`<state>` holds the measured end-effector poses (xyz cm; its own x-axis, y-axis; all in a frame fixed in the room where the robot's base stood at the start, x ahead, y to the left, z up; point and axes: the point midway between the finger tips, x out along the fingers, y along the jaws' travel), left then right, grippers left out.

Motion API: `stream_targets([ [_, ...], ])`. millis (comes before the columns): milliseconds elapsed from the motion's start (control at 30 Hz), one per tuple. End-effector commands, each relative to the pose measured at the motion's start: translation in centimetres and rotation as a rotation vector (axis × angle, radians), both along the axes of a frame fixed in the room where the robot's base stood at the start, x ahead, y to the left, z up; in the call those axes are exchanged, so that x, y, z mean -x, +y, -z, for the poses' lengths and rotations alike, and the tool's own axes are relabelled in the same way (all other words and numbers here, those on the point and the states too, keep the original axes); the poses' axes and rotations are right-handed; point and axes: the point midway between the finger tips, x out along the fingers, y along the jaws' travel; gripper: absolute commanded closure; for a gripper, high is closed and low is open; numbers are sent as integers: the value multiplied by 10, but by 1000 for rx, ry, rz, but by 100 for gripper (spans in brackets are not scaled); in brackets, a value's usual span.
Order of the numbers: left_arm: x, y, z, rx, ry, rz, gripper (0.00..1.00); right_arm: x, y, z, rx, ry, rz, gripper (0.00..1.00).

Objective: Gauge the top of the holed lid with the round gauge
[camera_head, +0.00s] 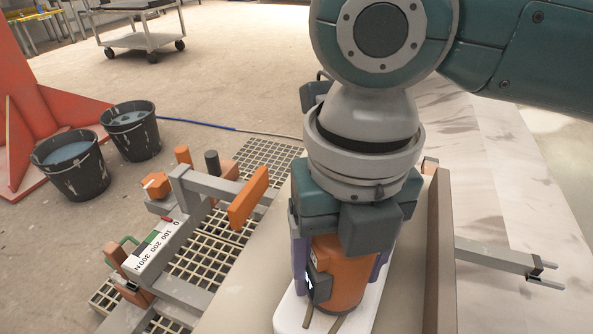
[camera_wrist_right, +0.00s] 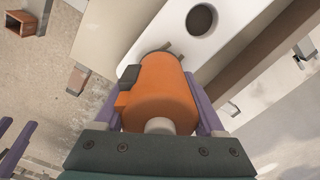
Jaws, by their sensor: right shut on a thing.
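My right gripper (camera_head: 338,262) is shut on the round gauge (camera_head: 345,275), an orange cylinder with a dark box on its side. The purple fingers grip it from both sides, also in the right wrist view (camera_wrist_right: 160,95). The gauge points down, with short thin prongs at its end, over the white holed lid (camera_head: 300,318). Whether the prongs touch the lid is unclear. The lid's dark round hole shows beyond the gauge in the wrist view, in the bare white top (camera_wrist_right: 168,24). Two purple fingers at the wrist view's left edge look like my left gripper (camera_wrist_right: 12,138), apart and empty.
A raised brown wall (camera_head: 440,250) runs close along the right of the lid. To the left stands a grey frame with an orange paddle (camera_head: 248,198) and a force scale (camera_head: 155,248), over a grating. Two buckets (camera_head: 75,160) stand on the floor farther left.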

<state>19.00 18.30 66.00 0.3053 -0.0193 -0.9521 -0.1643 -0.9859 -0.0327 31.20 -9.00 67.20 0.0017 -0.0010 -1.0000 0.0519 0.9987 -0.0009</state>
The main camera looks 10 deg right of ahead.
Motion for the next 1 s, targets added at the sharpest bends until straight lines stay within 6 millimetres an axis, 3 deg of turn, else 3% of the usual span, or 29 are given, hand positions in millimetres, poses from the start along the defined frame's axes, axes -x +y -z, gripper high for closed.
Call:
stream_targets([
  [1000,0,1,5,-6,-1,4,50,0,0,9,0,1,0,78],
])
